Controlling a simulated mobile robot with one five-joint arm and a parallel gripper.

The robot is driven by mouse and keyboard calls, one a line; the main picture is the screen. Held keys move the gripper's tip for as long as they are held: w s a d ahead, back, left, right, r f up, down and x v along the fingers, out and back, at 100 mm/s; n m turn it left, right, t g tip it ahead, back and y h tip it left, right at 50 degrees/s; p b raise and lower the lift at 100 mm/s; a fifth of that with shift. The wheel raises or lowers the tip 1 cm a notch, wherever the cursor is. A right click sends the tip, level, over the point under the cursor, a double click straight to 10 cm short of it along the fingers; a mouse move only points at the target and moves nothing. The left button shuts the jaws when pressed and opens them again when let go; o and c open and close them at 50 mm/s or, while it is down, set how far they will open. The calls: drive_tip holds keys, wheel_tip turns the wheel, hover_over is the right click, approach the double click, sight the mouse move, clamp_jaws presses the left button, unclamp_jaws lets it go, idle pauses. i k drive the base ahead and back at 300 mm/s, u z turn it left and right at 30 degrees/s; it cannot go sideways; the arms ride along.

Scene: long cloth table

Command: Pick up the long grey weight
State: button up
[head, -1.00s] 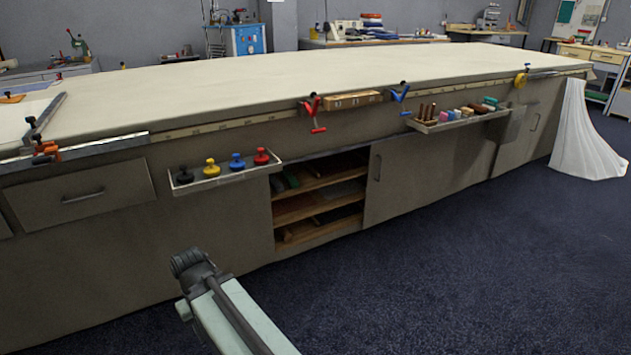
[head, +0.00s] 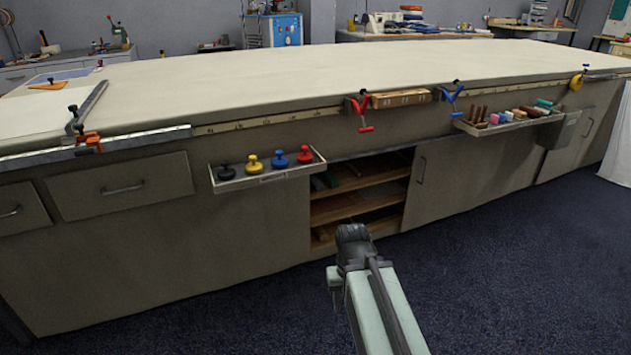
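A long grey bar (head: 90,106) lies on the cloth table (head: 270,88) near its left front corner, slanting away from the edge. It looks like the long grey weight, with a dark knob at its near end. My gripper (head: 352,235) is the dark end of my arm, low in the middle of the view, in front of the cabinet. It is far to the right of the grey bar and below the table top. Its fingers cannot be made out.
A grey rail with an orange clamp (head: 88,140) runs along the left front edge. A tray of coloured knobs (head: 265,175) juts from the front, beside an open shelf (head: 360,205). Red (head: 362,110) and blue (head: 451,98) clamps stick out further right. The blue floor in front is clear.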

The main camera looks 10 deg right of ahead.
sight(317, 184)
drive_tip(key=z, duration=0.05)
drive_tip(key=i, duration=1)
drive_tip(key=u, duration=0.05)
